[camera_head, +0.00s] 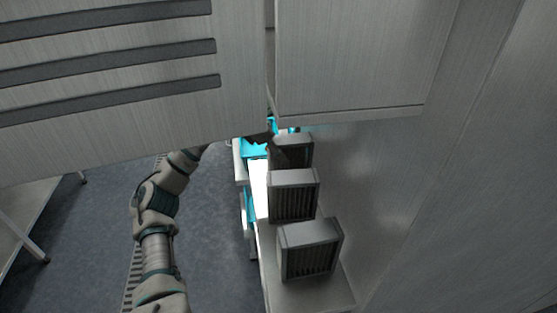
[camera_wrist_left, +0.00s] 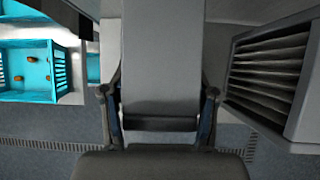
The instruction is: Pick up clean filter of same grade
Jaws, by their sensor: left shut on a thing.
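Three grey box-shaped filters with dark pleated faces stand in a row on a narrow ledge in the head view: a near one (camera_head: 310,250), a middle one (camera_head: 293,195) and a far one (camera_head: 298,146). My left gripper (camera_head: 268,143) is at the far filter, partly hidden by the cabinet panel. In the left wrist view my left gripper (camera_wrist_left: 160,108) is shut on a plain grey filter body (camera_wrist_left: 162,60) between its two fingers. Another pleated filter (camera_wrist_left: 272,75) stands close to its right. Grade marks cannot be read. My right gripper is not in view.
A large slatted metal panel (camera_head: 120,85) and a cabinet box (camera_head: 360,55) hang over the ledge (camera_head: 325,297). A metal wall rises on the right. A cyan crate (camera_wrist_left: 28,75) with small brown pieces lies at left. Open floor (camera_head: 205,240) lies left of the ledge.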

